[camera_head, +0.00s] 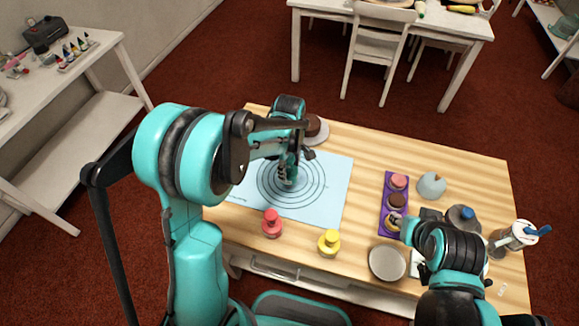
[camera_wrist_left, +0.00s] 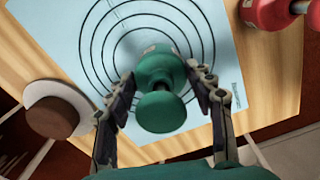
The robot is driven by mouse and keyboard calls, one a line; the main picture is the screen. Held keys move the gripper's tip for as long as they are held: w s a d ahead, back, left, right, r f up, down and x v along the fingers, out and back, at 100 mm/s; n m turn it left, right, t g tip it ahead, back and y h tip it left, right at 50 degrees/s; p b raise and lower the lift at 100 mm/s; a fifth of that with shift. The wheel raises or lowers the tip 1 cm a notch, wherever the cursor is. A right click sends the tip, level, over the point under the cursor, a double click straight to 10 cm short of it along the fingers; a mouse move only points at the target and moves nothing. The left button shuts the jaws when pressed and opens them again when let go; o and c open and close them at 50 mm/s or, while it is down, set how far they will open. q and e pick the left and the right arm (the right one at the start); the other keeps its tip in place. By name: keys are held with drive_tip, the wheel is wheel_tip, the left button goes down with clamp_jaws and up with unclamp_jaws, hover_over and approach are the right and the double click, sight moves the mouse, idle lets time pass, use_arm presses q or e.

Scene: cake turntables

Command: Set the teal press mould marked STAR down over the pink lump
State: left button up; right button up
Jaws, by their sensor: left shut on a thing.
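The teal press mould (camera_wrist_left: 157,68), with a round knob on top, is between the two fingers of my left gripper (camera_wrist_left: 160,88) in the left wrist view. The gripper is shut on it, above the ringed mat. A pale label shows on its side, but I cannot read it. In the head view my left gripper (camera_head: 290,168) is over the rings, and the arm partly hides the mould. No pink lump shows on the mat; the mould could hide one. A pink round piece (camera_head: 398,181) sits in the purple tray. My right arm is at the right; its fingers are unclear.
The pale blue mat (camera_head: 335,190) lies on the wooden table. A red mould (camera_head: 272,224) and a yellow one (camera_head: 329,242) stand near its front edge. A brown cake (camera_wrist_left: 52,118) on a white stand is beyond the mat. The purple tray (camera_head: 386,202) and a grey dish (camera_head: 387,263) are rightward.

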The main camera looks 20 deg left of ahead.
sight(290, 173)
use_arm(q)
drive_tip(key=shift+f, duration=0.2)
drive_tip(key=shift+f+b, duration=1.45)
drive_tip(key=shift+f, duration=0.15)
drive_tip(key=o, duration=1.7)
drive_tip(key=shift+r+p, duration=2.5)
drive_tip(key=shift+r, duration=1)
